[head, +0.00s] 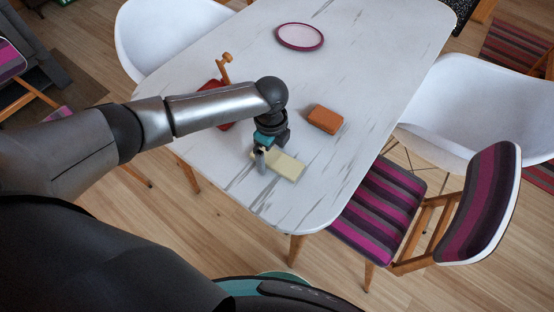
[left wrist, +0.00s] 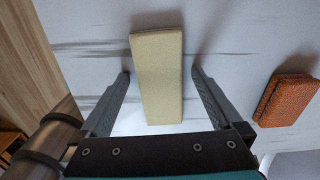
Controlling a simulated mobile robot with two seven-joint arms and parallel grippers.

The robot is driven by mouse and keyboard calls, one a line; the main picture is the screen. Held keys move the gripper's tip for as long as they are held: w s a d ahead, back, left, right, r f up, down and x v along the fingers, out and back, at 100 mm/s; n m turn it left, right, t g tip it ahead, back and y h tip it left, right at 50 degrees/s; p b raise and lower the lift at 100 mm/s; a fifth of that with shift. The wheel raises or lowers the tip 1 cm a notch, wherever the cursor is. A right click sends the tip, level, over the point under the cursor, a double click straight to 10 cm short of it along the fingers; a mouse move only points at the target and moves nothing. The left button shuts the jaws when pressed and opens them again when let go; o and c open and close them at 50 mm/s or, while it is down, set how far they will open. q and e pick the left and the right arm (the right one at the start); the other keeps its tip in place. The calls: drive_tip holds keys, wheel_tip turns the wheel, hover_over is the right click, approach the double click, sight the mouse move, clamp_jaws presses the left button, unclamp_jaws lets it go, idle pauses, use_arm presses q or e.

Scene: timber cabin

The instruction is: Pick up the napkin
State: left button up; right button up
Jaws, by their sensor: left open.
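The napkin (head: 287,167) is a pale cream folded rectangle lying on the white marbled table (head: 330,160) near its front end. My left gripper (head: 264,158) is open and points down at the napkin, covering part of it in the head view. In the left wrist view, the napkin (left wrist: 158,75) lies lengthwise between the two spread fingers of the left gripper (left wrist: 161,74), with a gap on each side. Whether the fingertips touch the table cannot be told. My right gripper is not in view.
A brown-orange block (head: 325,119) lies right of the napkin, also in the left wrist view (left wrist: 287,99). A red item (head: 212,86) with a wooden piece (head: 224,66) is partly behind my arm. A pink-rimmed plate (head: 300,37) sits farther back. Chairs surround the table, one striped (head: 380,208).

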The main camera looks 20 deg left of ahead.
sight(272, 156)
use_arm(q)
drive_tip(key=c, duration=1.3)
drive_tip(key=shift+r, duration=0.1)
wheel_tip(272, 156, up, 20)
drive_tip(key=p, duration=0.5)
drive_tip(key=s+r+n+b, duration=0.1)
drive_tip(key=s+r+n, duration=0.1)
drive_tip(key=n, duration=0.5)
drive_tip(key=s+a+r+n+b, duration=0.1)
drive_tip(key=s+r+n+b, duration=0.1)
drive_tip(key=n, duration=0.5)
drive_tip(key=s+a+r+n+b, duration=0.1)
drive_tip(key=s+r+n, duration=0.1)
drive_tip(key=n, duration=0.5)
drive_tip(key=shift+r, duration=0.25)
